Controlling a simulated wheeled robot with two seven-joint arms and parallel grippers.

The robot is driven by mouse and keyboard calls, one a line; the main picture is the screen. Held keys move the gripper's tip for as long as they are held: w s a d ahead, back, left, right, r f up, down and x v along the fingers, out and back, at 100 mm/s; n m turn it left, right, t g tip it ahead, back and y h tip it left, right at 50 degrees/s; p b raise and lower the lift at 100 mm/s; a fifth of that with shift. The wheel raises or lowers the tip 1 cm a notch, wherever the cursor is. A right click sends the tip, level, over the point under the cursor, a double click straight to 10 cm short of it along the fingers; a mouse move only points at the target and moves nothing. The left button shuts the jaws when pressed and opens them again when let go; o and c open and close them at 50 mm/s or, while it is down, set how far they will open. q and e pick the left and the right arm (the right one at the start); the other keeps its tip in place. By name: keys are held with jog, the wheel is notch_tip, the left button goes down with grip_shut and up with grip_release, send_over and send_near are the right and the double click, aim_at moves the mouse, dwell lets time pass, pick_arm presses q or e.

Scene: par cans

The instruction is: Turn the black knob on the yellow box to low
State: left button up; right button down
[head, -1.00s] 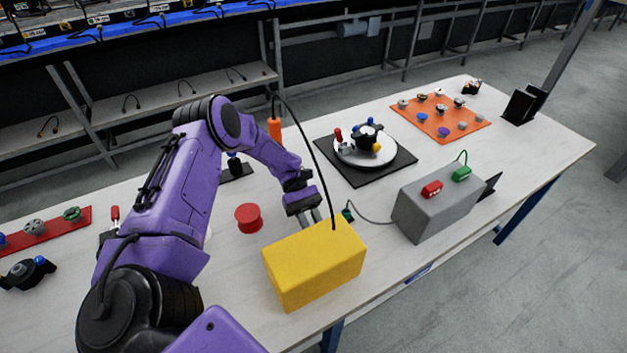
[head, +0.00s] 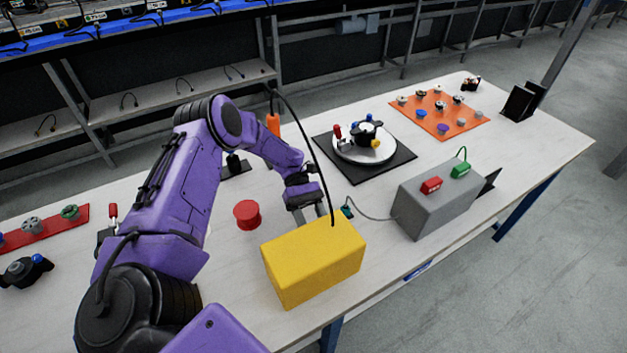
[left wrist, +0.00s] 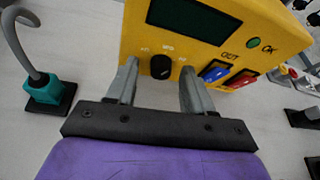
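The yellow box (head: 314,262) stands near the front edge of the table, its knob face hidden in the head view. In the left wrist view the yellow box (left wrist: 222,18) shows a dark screen, and the black knob (left wrist: 160,67) sits below it with small labels around its top. The knob's pointing direction is too small to tell. My left gripper (left wrist: 159,72) is open, with one finger on each side of the knob and gaps between. In the head view my left gripper (head: 322,214) is behind the box, its tips partly hidden. My right gripper is not in view.
A grey box (head: 437,203) with red and green plugs stands to the right, its cable ending in a teal plug (head: 347,211) near my gripper. A red spool (head: 247,214) is to the left. A black mat (head: 345,168) with a white plate lies behind.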

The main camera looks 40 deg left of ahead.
pick_arm(q)
jog(key=shift+w+a, duration=0.1)
jog(key=shift+a, duration=0.05)
jog(key=b+v, duration=0.3)
jog(key=v, duration=0.3)
jog(key=shift+w+a, duration=0.2)
jog(key=shift+a, duration=0.15)
jog(key=shift+a+r, duration=0.15)
jog(key=shift+r, duration=0.1)
